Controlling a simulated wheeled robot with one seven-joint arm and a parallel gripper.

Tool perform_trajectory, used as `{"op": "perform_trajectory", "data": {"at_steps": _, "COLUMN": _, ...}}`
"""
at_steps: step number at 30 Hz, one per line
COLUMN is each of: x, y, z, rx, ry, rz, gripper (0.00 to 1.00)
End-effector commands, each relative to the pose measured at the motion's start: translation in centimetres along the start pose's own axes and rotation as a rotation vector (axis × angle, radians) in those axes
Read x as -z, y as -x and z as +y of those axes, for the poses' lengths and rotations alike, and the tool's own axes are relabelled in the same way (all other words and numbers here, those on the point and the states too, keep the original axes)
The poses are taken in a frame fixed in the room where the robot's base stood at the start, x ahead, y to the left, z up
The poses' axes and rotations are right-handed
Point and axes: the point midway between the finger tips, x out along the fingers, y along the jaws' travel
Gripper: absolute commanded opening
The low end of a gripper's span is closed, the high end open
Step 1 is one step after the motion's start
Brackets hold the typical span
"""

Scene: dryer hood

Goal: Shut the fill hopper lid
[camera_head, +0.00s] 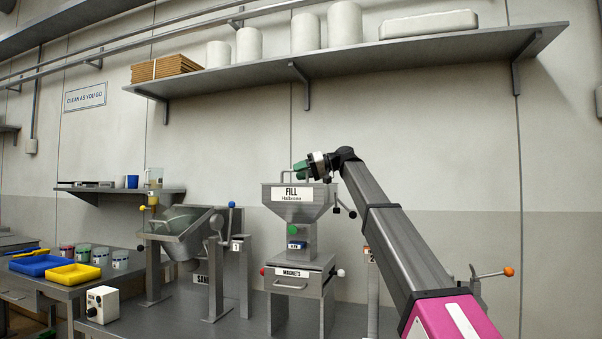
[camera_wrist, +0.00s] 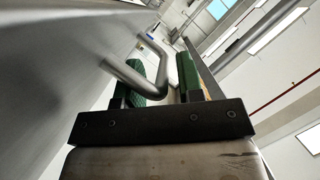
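The grey fill hopper (camera_head: 296,211), with a white FILL label on its front, stands in the middle of the bench in the head view. A thin bent handle (camera_head: 284,176) rises at its top rim. The lid plate cannot be made out clearly there, but the hopper's top looks level. My gripper (camera_head: 301,170) is just above the hopper top, reaching in from the right. In the wrist view, the bent metal handle (camera_wrist: 160,75) loops over the left green finger and between my fingertips (camera_wrist: 170,78). The fingers stand apart, with a gap beside the bar. A large grey surface (camera_wrist: 50,60) fills the left.
A magnets drawer (camera_head: 293,282) sits below the hopper. A tilted metal vessel (camera_head: 188,232) with levers stands to the left. A long wall shelf (camera_head: 400,52) with white containers hangs above.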

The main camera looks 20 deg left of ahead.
Motion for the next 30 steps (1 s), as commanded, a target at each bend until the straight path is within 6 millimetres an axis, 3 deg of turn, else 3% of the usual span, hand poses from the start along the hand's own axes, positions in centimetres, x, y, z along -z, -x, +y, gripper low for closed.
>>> {"op": "perform_trajectory", "data": {"at_steps": 1, "x": -1.0, "y": -0.2, "z": -0.3, "rx": 0.004, "ry": -0.002, "rz": -0.014, "gripper": 0.38}}
{"op": "perform_trajectory", "data": {"at_steps": 14, "x": -0.7, "y": 0.6, "z": -0.1, "rx": 0.001, "ry": 0.000, "rz": -0.014, "gripper": 0.38}}
{"op": "perform_trajectory", "data": {"at_steps": 30, "x": -0.4, "y": 9.5, "z": 0.1, "rx": -0.002, "ry": 0.000, "rz": -0.007, "gripper": 0.38}}
